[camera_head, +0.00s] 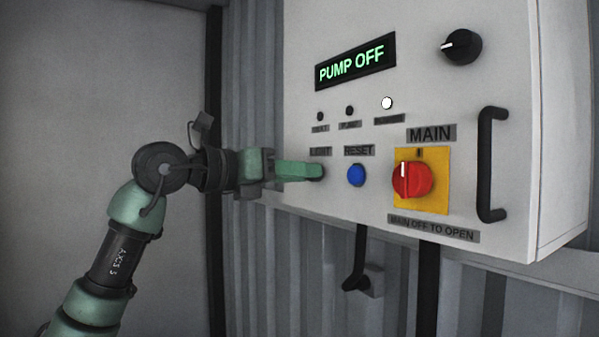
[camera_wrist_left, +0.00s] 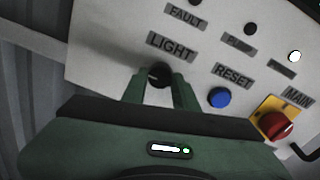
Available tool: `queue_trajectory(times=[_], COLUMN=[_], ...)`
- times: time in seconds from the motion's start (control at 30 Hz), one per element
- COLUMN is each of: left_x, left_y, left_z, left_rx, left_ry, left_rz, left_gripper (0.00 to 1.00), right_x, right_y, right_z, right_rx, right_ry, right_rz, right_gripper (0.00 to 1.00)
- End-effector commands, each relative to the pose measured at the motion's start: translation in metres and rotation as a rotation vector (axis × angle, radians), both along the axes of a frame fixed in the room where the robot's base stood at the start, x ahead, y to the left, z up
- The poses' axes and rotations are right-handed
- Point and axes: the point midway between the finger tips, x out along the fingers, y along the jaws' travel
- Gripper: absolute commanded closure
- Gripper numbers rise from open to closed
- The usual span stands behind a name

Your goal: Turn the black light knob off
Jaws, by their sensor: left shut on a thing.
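The black light knob (camera_wrist_left: 158,74) sits under the LIGHT label on the white control panel, between the two green fingers of my left gripper (camera_wrist_left: 160,86) in the left wrist view. In the head view my left gripper (camera_head: 318,171) reaches in from the left and its fingertips cover the knob. The gripper is shut on the knob. The direction the knob points is hard to tell because the fingers hide most of it. My right gripper is not in view.
Right of the knob are a blue RESET button (camera_head: 356,175) and a red MAIN switch (camera_head: 412,180) on a yellow plate. A black handle (camera_head: 491,165) and another black knob (camera_head: 461,47) are farther right. The display (camera_head: 355,62) reads PUMP OFF. One indicator lamp (camera_head: 387,103) is lit white.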

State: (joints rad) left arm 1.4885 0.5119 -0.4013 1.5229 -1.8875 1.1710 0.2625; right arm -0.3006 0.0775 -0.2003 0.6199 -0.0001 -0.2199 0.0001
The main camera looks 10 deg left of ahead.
Motion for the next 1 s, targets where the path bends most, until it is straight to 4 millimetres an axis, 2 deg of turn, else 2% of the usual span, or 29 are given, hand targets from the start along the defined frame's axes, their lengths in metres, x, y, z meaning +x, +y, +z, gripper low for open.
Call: queue_trajectory(times=[0.3,0.33,0.4,0.77,1.0], left_x=[0.0,0.0,0.0,-0.003,-0.029], left_y=[0.001,0.001,0.001,0.003,0.029], left_z=[0.003,0.003,0.003,0.0,0.001], left_rx=[-0.007,-0.007,-0.006,-0.002,-0.003], left_ry=[-0.004,-0.004,-0.004,-0.002,-0.005], left_rz=[0.002,0.002,0.002,0.001,0.005], left_gripper=[1.0,0.66,0.49,0.49,0.49], right_x=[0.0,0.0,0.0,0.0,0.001], right_y=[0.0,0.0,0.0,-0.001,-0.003], right_z=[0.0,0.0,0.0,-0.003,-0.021], right_rx=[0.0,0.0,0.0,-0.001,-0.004], right_ry=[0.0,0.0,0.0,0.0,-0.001], right_rz=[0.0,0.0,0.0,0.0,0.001], right_gripper=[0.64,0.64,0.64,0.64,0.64])
